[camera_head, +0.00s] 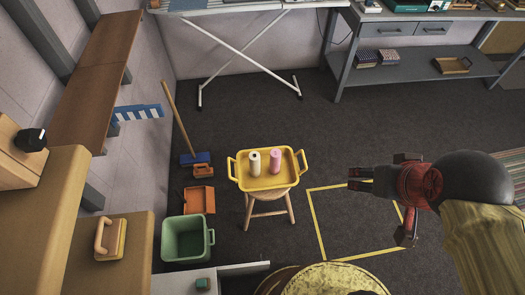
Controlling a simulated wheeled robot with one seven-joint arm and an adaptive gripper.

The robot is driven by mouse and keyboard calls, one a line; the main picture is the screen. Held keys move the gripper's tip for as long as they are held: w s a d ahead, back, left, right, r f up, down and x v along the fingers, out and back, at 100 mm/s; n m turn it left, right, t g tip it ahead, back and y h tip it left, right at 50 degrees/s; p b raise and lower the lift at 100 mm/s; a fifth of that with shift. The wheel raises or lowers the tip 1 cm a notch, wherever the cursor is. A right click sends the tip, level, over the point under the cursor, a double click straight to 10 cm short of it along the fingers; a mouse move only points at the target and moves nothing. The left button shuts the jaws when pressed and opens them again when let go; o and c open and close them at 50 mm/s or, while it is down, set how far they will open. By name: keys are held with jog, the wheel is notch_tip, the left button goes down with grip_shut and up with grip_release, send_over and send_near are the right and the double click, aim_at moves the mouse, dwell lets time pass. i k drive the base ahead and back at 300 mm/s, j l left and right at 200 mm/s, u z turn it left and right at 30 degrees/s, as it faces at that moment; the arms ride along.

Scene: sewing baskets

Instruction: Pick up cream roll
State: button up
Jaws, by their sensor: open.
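The cream roll (254,163) stands upright in a yellow tray (239,184) with two side handles. A pink roll (275,161) stands upright just to its right, in the same tray. The tray rests on a small wooden stool (271,212). My gripper (376,210) is at the right, well clear of the tray and both rolls. It is open, with its two fingers pointing left and nothing between them.
A green bin (186,241), an orange dustpan (199,200) and a blue broom (188,158) stand left of the stool. A yellow square outline (318,225) marks the floor to its right. A grey workbench (425,68) is at the back right. The dark floor between is clear.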

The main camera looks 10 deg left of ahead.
aim_at(254, 156)
jog(key=u, duration=0.8)
jog(key=k+l+u, duration=0.2)
jog(key=l+u, duration=0.25)
jog(key=k+l+u, duration=0.25)
jog(key=u, duration=0.15)
